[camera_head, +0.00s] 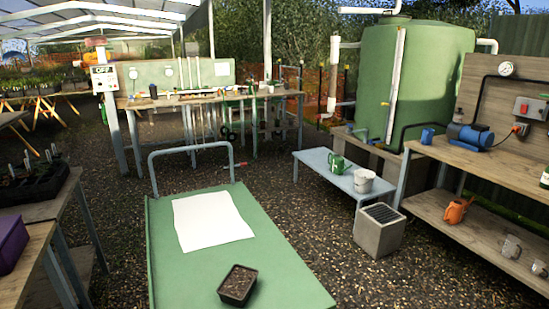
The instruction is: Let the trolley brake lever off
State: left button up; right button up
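The trolley (275,277) has a flat green deck and stands in the middle foreground. Its grey push handle (190,148) rises at the far end. A small lever with a red tip (241,164) sticks out to the right from the right post of the handle, and looks like the brake lever. It is too small to tell its exact setting. Neither of my grippers shows in the head view.
A white sheet (210,221) and a black pot of soil (238,285) lie on the deck. A low grey-blue bench (312,164) and a grey drain box (378,239) stand right. Wooden benches flank both sides. Gravel around the trolley is mostly clear.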

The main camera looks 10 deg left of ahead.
aim_at(242, 164)
jog(key=i+l+u, duration=0.45)
jog(key=l, duration=0.3)
jog(key=l+u, duration=0.25)
jog(key=l, duration=0.2)
jog(key=i+l+u, duration=0.2)
jog(key=l, duration=0.25)
jog(key=l+u, duration=0.25)
jog(key=l, duration=0.2)
